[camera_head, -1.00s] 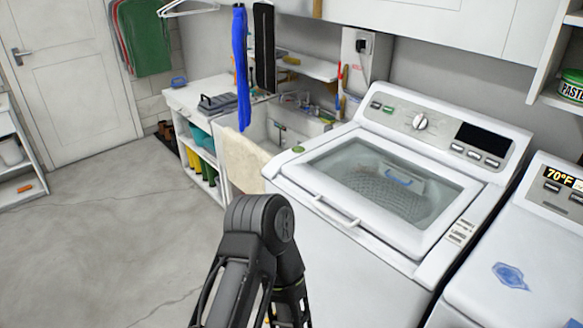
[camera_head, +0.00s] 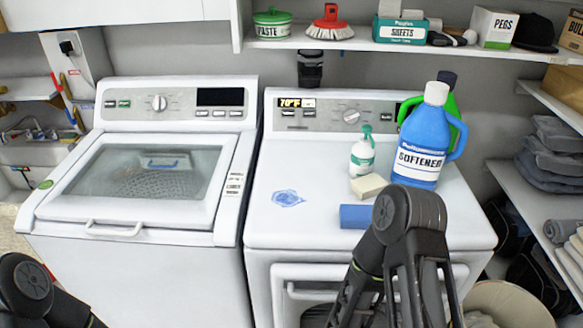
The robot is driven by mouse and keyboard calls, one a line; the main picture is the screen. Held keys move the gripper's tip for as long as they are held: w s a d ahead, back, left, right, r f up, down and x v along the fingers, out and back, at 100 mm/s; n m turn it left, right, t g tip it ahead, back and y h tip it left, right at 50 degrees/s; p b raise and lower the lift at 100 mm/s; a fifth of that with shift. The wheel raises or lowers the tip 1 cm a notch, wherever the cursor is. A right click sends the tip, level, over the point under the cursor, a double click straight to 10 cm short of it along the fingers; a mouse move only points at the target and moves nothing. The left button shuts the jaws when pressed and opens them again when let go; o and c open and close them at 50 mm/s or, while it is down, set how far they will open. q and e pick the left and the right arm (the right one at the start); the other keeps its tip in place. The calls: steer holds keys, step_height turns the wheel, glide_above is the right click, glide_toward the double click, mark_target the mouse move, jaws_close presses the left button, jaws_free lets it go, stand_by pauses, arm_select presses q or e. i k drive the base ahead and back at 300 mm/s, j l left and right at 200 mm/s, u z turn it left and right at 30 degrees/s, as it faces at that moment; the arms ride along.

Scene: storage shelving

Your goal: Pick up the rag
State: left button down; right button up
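No item is clearly recognisable as the rag. A small blue item (camera_head: 355,216) lies on top of the right-hand machine near its front edge, partly behind my arm, and I cannot tell whether it is cloth. A cream block (camera_head: 368,186) lies just behind it. A flat blue patch (camera_head: 287,198) is on the machine's top to the left, looking like a spill. My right arm's dark joint stands in front of the machine, and my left arm's joint shows at the lower left corner. Neither gripper's fingers are in view.
A white pump bottle (camera_head: 362,156) and a blue softener bottle (camera_head: 423,140) stand on the right-hand machine (camera_head: 262,230). A washer (camera_head: 150,190) with its glass lid shut is on the left. Folded grey cloths (camera_head: 553,152) lie on the right shelf. A supply shelf runs above.

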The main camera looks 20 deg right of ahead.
mark_target(369, 186)
steer(key=z, duration=1.1)
steer(key=l+z, duration=0.1)
steer(key=l, duration=0.1)
